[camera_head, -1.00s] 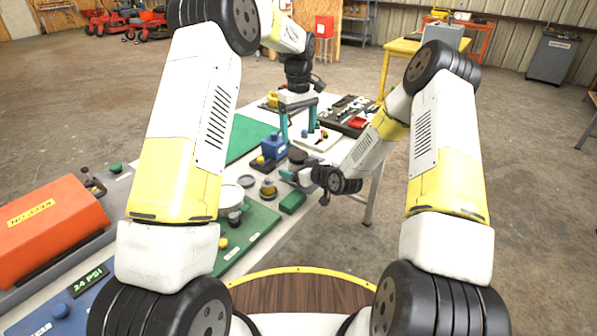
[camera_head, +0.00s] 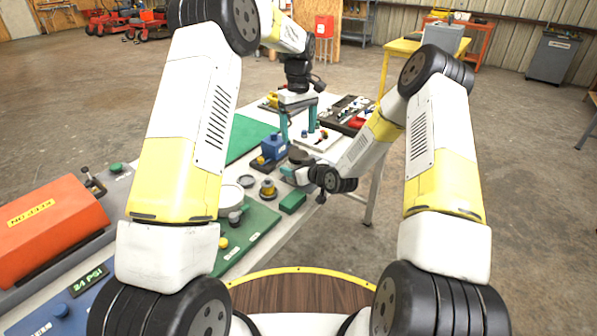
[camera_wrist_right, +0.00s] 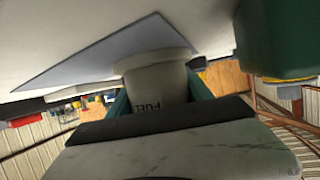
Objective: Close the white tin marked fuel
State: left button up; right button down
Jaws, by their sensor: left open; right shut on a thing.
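The white tin marked FUEL (camera_wrist_right: 155,90) is between the fingers of my right gripper (camera_wrist_right: 160,105) in the right wrist view, which shows the scene tipped over. In the head view my right gripper (camera_head: 291,172) reaches in from the right, low over the table, beside a dark round top (camera_head: 298,156). That top seems to belong to the tin, but I cannot tell whether it is a lid or the mouth. My left gripper (camera_head: 297,122) is open and empty, fingers pointing down beyond the tin.
A blue block-like device (camera_head: 274,146), a yellow-and-grey jar (camera_head: 268,189), a grey ring or disc (camera_head: 246,181), a white bowl (camera_head: 230,199) and a green box (camera_head: 293,201) crowd the near table. A black tool tray (camera_head: 350,112) lies farther back. A green mat (camera_head: 243,138) has clear room.

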aim_at(298, 154)
pick_arm(q)
jog(key=n, duration=0.4)
jog(key=shift+r+n, duration=0.15)
jog(key=shift+n, duration=0.15)
jog(key=n, duration=0.4)
jog(key=shift+r, duration=0.1)
jog(key=shift+f, duration=4)
